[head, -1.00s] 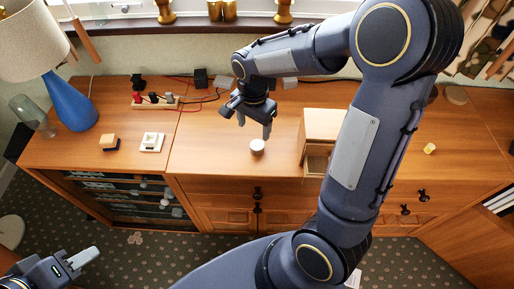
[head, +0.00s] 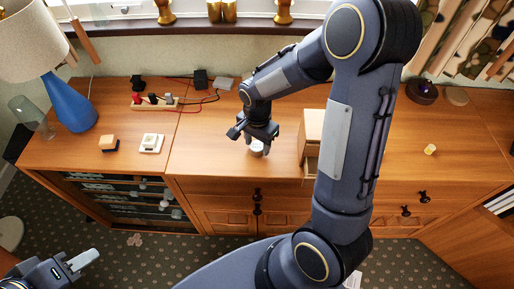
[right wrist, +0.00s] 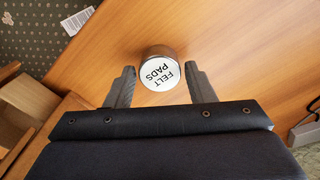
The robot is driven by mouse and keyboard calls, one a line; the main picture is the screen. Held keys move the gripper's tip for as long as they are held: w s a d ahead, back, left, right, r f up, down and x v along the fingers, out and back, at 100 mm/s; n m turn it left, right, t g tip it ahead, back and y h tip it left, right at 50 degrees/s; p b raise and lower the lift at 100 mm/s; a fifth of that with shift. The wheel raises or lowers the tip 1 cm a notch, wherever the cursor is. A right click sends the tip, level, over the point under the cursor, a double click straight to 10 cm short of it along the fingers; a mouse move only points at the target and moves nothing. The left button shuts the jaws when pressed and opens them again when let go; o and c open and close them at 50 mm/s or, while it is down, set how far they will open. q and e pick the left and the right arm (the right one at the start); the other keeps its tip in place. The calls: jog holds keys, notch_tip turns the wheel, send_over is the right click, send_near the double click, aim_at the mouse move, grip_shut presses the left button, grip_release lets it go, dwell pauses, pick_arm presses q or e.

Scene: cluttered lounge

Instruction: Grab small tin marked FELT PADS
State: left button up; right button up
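The small round tin (head: 256,149) stands upright on the wooden cabinet top, partly hidden in the head view by my right gripper. In the right wrist view the tin (right wrist: 160,72) shows a white lid marked FELT PADS. My right gripper (head: 254,143) is open just above it. In the right wrist view the gripper's two fingers (right wrist: 162,86) stand apart, one on either side of the tin's near part, with gaps to it. My left gripper (head: 78,262) is low at the bottom left, away from the cabinet; its finger gap is unclear.
A small wooden drawer box (head: 313,130) stands just right of the tin. A power strip with cables (head: 155,102), a white switch-like block (head: 151,143) and a blue lamp (head: 68,103) are to the left. Cabinet top in front of the tin is clear.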

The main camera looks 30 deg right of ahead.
jog(key=c, duration=0.7)
jog(key=shift+r, duration=0.1)
